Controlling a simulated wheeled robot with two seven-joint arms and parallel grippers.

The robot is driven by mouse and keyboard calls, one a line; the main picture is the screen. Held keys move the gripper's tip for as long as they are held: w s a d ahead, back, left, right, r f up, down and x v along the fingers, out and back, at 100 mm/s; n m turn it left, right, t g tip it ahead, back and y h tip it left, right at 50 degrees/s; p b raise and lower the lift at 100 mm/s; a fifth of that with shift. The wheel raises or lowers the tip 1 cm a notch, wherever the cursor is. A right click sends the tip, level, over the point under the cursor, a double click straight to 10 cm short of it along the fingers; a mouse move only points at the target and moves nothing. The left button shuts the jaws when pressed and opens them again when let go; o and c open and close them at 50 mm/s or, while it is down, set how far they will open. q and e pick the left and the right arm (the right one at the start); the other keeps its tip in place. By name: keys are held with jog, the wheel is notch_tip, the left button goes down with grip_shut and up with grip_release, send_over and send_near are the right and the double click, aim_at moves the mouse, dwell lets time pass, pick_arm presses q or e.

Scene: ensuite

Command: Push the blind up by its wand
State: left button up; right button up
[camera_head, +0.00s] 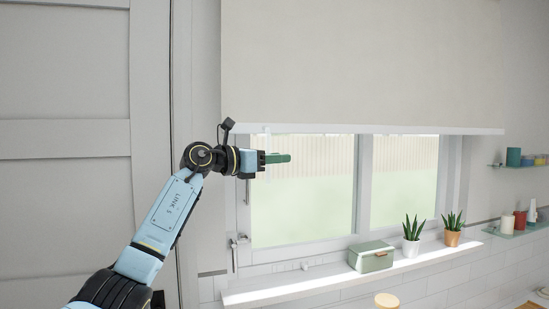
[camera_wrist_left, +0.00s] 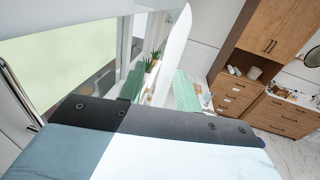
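The beige roller blind (camera_head: 360,60) covers the top part of the window, with a pale bottom bar (camera_head: 400,129) running level across the glass. A thin, pale, see-through upright strip (camera_head: 267,135), which looks like the wand, hangs at the bar's left end. My left gripper (camera_head: 276,158) is just below the bar, level with this strip and overlapping it in the head view; contact is unclear. A green piece shows at its tip. My right gripper is out of view.
The sill (camera_head: 300,287) holds a green box (camera_head: 371,256) and two potted plants (camera_head: 413,240). A window handle (camera_head: 237,241) is below my gripper. Shelves with small items (camera_head: 521,160) are at right. A panelled door (camera_head: 65,150) is at left.

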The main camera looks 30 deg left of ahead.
pick_arm(q)
jog(key=shift+c, duration=0.2)
grip_shut()
